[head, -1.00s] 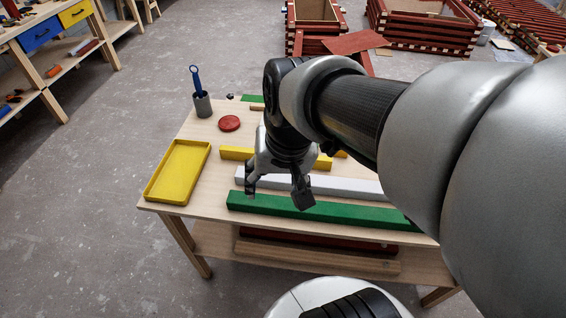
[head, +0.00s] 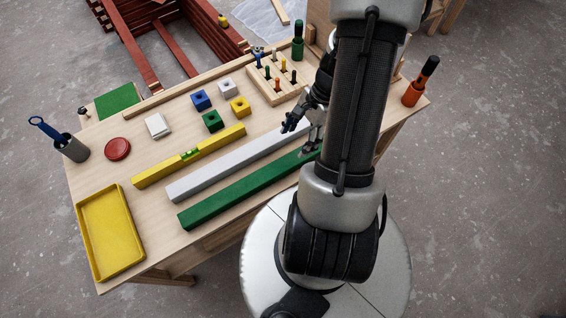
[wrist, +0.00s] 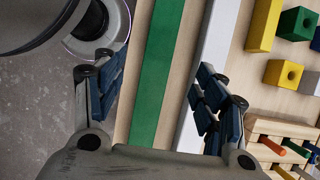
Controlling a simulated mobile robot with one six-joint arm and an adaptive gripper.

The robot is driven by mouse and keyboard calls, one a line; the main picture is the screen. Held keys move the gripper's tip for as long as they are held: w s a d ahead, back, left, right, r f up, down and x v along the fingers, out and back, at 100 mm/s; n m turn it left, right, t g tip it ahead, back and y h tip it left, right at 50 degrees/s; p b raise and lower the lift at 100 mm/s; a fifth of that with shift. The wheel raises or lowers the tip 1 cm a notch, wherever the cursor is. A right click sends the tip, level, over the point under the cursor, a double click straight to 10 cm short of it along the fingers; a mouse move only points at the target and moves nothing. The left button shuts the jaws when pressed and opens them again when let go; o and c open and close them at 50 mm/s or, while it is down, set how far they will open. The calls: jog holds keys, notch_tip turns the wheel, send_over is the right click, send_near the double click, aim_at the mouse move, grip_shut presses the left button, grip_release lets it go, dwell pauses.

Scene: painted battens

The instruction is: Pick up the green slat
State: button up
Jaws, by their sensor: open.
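The green slat (head: 235,192) lies flat along the near side of the table, its right end hidden behind my arm. In the wrist view the green slat (wrist: 160,75) runs between my two fingers. My gripper (head: 301,137) is open and empty, above the right part of the slats. In the wrist view my gripper (wrist: 155,78) has its left finger beyond the slat's left side and its right finger over the white slat (wrist: 207,55). The white slat (head: 225,170) lies beside the green one with a narrow strip of table between them.
A yellow level (head: 165,172) lies behind the white slat. Blocks, a peg board (head: 262,92) and a white block (head: 158,125) stand farther back. A yellow tray (head: 108,230), red disc (head: 117,149) and cup (head: 72,148) are at left. An orange-and-black tool (head: 420,85) stands at right.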

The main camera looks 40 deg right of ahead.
aim_at(285, 163)
jog(key=b+x, duration=0.3)
jog(key=x, duration=0.5)
jog(key=shift+f, duration=0.1)
jog(key=b+x, duration=0.1)
jog(key=x, duration=0.1)
jog(key=b+x, duration=0.1)
jog(key=x, duration=0.2)
jog(key=shift+d+f+b, duration=0.2)
jog(key=shift+b, duration=0.2)
jog(key=shift+c, duration=0.5)
grip_shut()
